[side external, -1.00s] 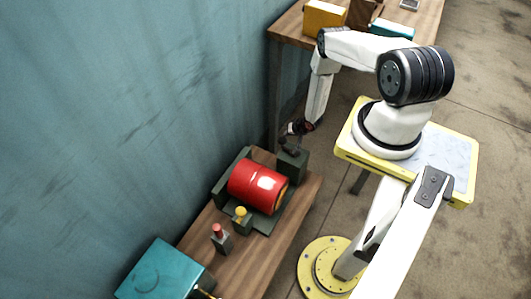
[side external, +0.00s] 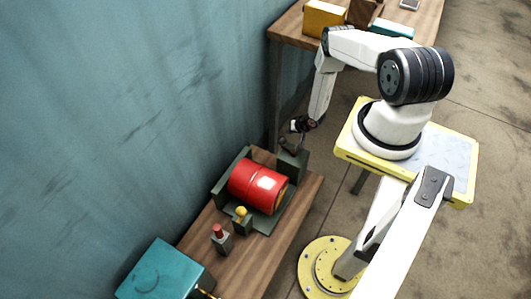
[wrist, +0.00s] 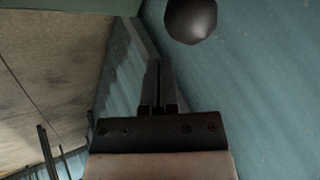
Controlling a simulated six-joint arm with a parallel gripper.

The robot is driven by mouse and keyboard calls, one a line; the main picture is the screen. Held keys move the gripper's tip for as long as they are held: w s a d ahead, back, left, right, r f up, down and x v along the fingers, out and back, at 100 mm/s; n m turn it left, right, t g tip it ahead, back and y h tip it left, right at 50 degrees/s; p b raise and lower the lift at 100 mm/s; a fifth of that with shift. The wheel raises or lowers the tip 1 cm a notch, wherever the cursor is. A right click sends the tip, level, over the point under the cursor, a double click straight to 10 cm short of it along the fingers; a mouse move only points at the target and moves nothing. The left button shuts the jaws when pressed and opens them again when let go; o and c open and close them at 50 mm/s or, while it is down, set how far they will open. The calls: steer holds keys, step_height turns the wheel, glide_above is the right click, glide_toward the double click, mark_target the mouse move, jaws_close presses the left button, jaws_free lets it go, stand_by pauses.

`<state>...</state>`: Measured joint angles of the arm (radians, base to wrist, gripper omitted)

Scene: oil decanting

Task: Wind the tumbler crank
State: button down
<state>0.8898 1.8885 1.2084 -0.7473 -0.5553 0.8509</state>
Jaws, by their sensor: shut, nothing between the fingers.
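The red drum (side external: 257,186) lies on its side in a dark green cradle (side external: 221,187) on the low wooden bench. A dark block (side external: 293,166) stands at the drum's far end, with a small dark crank part (side external: 291,146) on top. My gripper (side external: 298,126) is just above that crank part. Its fingers are shut with nothing between them, as the wrist view (wrist: 158,84) shows. A dark rounded knob (wrist: 191,18) is in the wrist view, beyond and right of the fingertips, apart from them. I cannot tell the crank's exact angle.
A yellow-topped post (side external: 240,213) and a red-topped post (side external: 219,234) stand before the drum. A teal box (side external: 164,269) sits at the bench's near end. The blue wall (side external: 110,120) runs close along the left. A higher table (side external: 293,25) with boxes is behind.

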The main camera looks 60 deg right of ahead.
mark_target(285, 141)
steer(key=s+d+r, duration=0.5)
steer(key=r, duration=0.3)
steer(key=shift+d+r, duration=0.2)
steer(key=shift+r, duration=0.2)
steer(key=shift+s, duration=0.1)
stand_by(0.4)
steer(key=c, duration=0.5)
jaws_free()
steer(key=shift+a, duration=0.1)
steer(key=shift+c, duration=0.2)
steer(key=o, duration=0.4)
steer(key=shift+w+a+f+m, duration=0.15)
steer(key=shift+w+a+m, duration=0.1)
steer(key=shift+w+m, duration=0.15)
steer(key=shift+o, duration=0.2)
steer(key=w+a+m+g, duration=0.1)
steer(key=a+m, duration=0.2)
steer(key=w+a+f+m+g, duration=0.1)
steer(key=w+a+m, duration=0.1)
steer(key=a, duration=0.1)
steer(key=w+a+f+m+g, duration=0.1)
steer(key=a+m+g, duration=0.1)
steer(key=a+m, duration=0.1)
steer(key=shift+w+f+m+y, duration=0.1)
steer(key=shift+w+m+y, duration=0.1)
steer(key=shift+m+y, duration=0.1)
steer(key=shift+a+m, duration=0.3)
steer(key=shift+m, duration=0.1)
steer(key=shift+f, duration=0.25)
